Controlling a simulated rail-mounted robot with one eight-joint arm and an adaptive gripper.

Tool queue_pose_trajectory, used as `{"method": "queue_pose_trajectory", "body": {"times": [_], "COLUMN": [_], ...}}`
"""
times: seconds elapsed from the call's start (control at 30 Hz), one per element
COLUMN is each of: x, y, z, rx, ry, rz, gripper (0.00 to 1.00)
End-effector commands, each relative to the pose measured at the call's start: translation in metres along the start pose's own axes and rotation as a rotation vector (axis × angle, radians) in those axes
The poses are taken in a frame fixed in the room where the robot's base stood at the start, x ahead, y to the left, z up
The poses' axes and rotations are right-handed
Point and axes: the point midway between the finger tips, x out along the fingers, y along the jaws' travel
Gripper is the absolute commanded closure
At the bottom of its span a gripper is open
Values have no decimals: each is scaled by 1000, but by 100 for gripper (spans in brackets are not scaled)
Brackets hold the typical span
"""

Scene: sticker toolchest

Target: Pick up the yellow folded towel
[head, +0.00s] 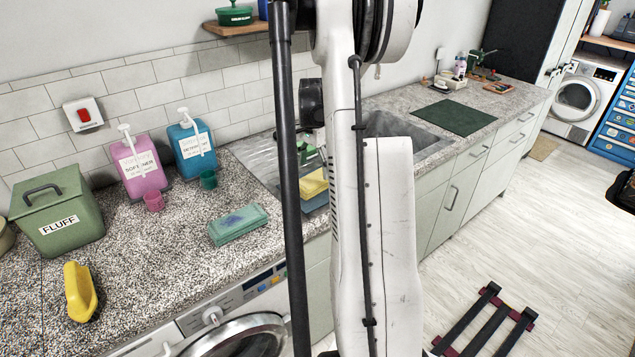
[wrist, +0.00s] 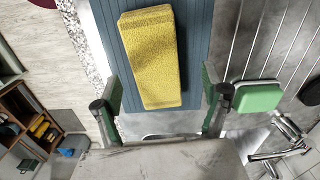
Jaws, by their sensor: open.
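The yellow folded towel (wrist: 153,60) lies on a blue-grey ribbed surface (wrist: 198,40) in the wrist view. In the head view the towel (head: 313,184) shows beside the sink, partly hidden by my arm. My gripper (wrist: 163,93) is open, with its green-padded fingers apart at the left and right of the towel's near end. Nothing is between the fingertips except the view of the towel and surface beyond. The height gap between fingers and towel is hard to tell.
A green block (wrist: 258,97) lies right of the gripper on the ribbed metal drainer, near a tap (wrist: 285,140). On the counter stand a green FLUFF bin (head: 60,213), pink (head: 142,172) and blue (head: 192,148) pump bottles, a teal packet (head: 238,224) and a yellow scoop (head: 80,291).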

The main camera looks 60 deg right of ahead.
Motion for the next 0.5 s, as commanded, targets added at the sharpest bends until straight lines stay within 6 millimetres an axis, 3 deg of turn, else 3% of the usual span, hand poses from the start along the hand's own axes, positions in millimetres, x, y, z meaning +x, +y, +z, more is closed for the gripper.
{"method": "queue_pose_trajectory", "body": {"times": [0.17,0.5], "x": [11,51], "y": [2,8], "z": [-2,-6], "rx": [0,0], "ry": [0,0], "rz": [0,0], "gripper": [22,22]}}
